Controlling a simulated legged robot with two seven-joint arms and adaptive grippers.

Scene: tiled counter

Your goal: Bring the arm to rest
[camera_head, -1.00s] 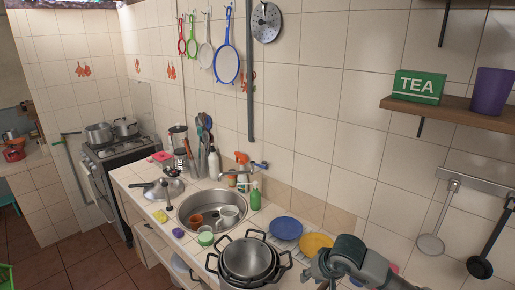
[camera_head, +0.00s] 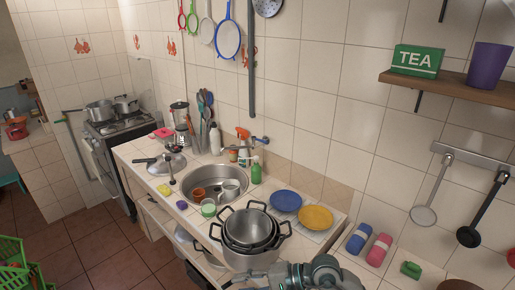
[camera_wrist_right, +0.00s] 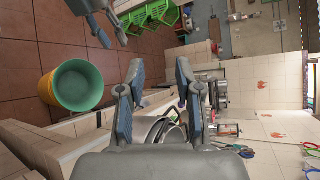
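My right arm (camera_head: 315,276) shows as grey links at the bottom of the head view, just in front of the pots. My right gripper (camera_wrist_right: 159,85) is open in the wrist view. Its two fingers stand apart with nothing held between them. In the wrist view, grey jointed parts at the top left look like my left gripper (camera_wrist_right: 105,22). My left arm does not show in the head view.
Stacked pots (camera_head: 249,232) stand on the counter close to my right arm. Beyond them are a sink (camera_head: 236,202), a blue plate (camera_head: 285,201) and a yellow plate (camera_head: 315,218). A yellow bucket with a green inside (camera_wrist_right: 77,86) and a green crate (camera_head: 14,265) stand on the floor.

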